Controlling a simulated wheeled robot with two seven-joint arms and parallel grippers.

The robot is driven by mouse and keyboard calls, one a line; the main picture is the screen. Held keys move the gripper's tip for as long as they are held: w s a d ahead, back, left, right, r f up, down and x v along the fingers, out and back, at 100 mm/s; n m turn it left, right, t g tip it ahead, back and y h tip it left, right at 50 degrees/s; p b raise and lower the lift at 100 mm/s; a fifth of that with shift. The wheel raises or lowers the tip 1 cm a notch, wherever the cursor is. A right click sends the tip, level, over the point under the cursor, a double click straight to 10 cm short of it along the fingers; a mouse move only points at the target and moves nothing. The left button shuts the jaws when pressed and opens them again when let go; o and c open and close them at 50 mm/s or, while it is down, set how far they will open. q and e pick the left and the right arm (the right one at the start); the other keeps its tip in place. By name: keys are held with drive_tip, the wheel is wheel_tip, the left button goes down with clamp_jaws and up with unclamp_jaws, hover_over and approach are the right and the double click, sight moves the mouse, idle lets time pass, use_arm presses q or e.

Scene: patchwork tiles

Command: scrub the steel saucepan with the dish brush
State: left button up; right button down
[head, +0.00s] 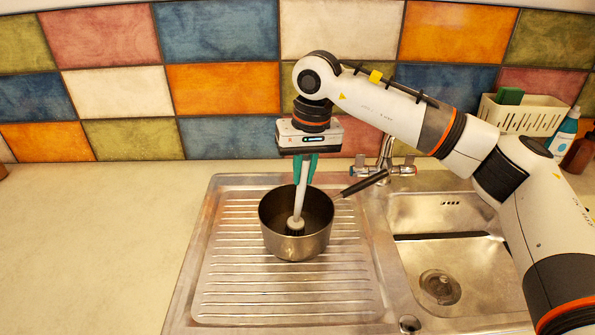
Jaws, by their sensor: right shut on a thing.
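The steel saucepan (281,243) stands upright on the ribbed drainboard, its dark handle (364,184) pointing to the upper right. My right gripper (305,168) is above the pan with its green fingers shut on the dish brush (300,204). The brush has a pale handle held nearly upright, and its round head is down inside the pan. Whether the bristles touch the pan's bottom is hard to tell. My left gripper is not in the head view.
The steel drainboard (230,290) joins a sink basin (428,215) on the right. A faucet (386,160) stands behind it, partly behind my right arm. A cream caddy (522,114) with a green sponge (510,96) and bottles (563,134) are at the far right. The left counter (90,240) is mostly clear.

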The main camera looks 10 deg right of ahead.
drive_tip(key=shift+w+a+f+p, duration=0.1)
drive_tip(key=shift+w+a+p, duration=0.2)
drive_tip(key=shift+w, duration=0.3)
drive_tip(key=shift+w+a+p, duration=0.15)
drive_tip(key=shift+w+a, duration=0.1)
drive_tip(key=shift+w, duration=0.3)
wheel_tip(320, 180, up, 16)
drive_tip(key=p, duration=1.1)
drive_tip(key=shift+f, duration=0.2)
idle(0.5)
